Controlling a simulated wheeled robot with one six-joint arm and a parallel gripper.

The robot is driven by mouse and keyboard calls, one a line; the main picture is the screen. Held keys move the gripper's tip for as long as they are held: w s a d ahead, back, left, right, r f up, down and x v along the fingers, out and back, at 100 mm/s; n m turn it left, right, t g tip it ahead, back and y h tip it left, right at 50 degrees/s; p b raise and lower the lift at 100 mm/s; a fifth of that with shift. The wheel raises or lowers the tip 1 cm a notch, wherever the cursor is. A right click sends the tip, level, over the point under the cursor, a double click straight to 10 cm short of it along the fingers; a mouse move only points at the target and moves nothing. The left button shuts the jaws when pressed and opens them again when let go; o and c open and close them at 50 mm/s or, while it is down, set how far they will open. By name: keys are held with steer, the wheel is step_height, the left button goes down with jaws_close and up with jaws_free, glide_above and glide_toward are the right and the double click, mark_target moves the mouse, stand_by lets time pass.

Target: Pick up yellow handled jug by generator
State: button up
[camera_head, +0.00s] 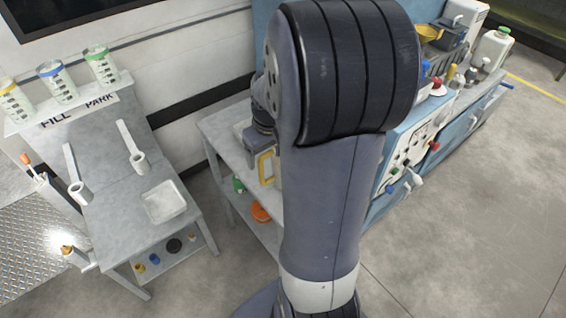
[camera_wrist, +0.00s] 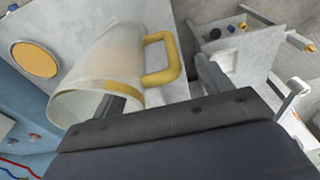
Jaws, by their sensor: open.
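The jug (camera_wrist: 95,70) is pale and translucent, with a yellow rim and a yellow handle (camera_wrist: 176,60). In the wrist view it lies tilted across the picture, close in front of my gripper (camera_wrist: 165,85). My gripper is open. One finger shows at the jug's rim, and I cannot tell if it is inside or beside the wall. The other finger is to the right of the handle, so the handle appears between them. In the head view the yellow handle (camera_head: 265,167) shows at the edge of my arm, which hides most of the jug.
A grey bench (camera_head: 225,128) stands under the jug, with green and orange items on its lower shelf. To the left is a fill station table (camera_head: 110,205) with jugs on its upper shelf. A blue cabinet (camera_head: 465,125) with a control panel stands right. Floor is clear at right.

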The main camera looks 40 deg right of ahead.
steer(key=shift+w+f, duration=0.15)
steer(key=shift+f, duration=0.55)
steer(key=shift+c, duration=0.3)
steer(key=shift+r, duration=0.1)
jaws_close()
step_height(320, 180, up, 10)
stand_by(0.5)
